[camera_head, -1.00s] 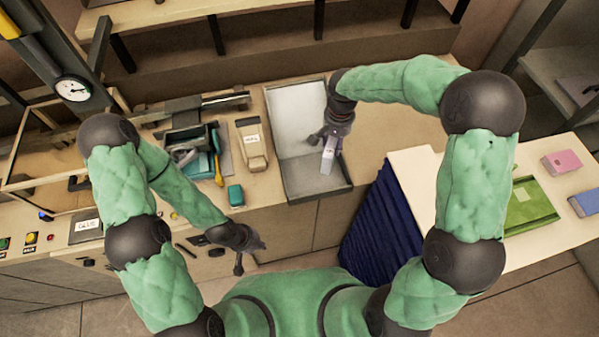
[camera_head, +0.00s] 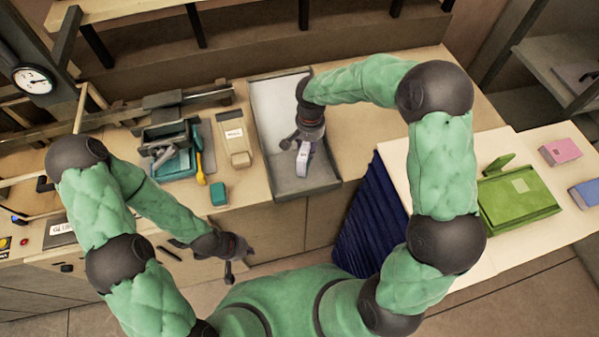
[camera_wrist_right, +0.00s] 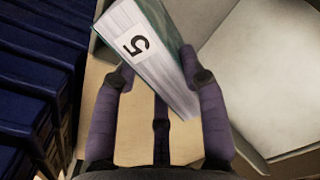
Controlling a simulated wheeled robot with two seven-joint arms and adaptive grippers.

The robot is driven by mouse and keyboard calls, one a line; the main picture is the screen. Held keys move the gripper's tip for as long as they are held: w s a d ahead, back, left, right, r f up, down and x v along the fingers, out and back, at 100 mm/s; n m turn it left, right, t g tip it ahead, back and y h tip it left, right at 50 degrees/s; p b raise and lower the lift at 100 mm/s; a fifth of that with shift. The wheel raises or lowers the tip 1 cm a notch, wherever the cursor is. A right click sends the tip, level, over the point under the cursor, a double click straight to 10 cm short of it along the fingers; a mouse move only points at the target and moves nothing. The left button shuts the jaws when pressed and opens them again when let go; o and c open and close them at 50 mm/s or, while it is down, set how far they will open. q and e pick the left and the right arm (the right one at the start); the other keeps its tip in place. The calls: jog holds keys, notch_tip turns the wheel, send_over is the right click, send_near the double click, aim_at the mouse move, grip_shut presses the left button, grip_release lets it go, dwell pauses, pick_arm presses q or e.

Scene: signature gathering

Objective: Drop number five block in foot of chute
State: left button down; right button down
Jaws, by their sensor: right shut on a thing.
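The chute (camera_head: 272,105) is a long, pale grey, shallow trough on the counter, with its foot (camera_head: 312,186) at the near end. My right gripper (camera_head: 303,140) is over the lower part of the chute. It is shut on the number five block (camera_head: 302,160), whose pale face shows in the head view. In the right wrist view the block (camera_wrist_right: 160,75) is tilted between the fingers of the gripper (camera_wrist_right: 163,85), and its label reads 5. The chute (camera_wrist_right: 265,75) lies to its right there. My left gripper (camera_head: 236,258) is empty and open in front of the counter.
Blue pleated cloth (camera_head: 368,225) hangs right of the chute, below a pale table. A green book-like item (camera_head: 518,205) and a pink block (camera_head: 560,151) lie on that table. Left of the chute are a beige device (camera_head: 235,138), a teal block (camera_head: 218,193) and a tool tray (camera_head: 168,140).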

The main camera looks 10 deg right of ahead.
jog(key=shift+f, duration=0.3)
jog(key=c, duration=0.6)
grip_release()
jog(key=shift+r, duration=0.1)
notch_tip(320, 180, up, 12)
jog(key=shift+f, duration=0.1)
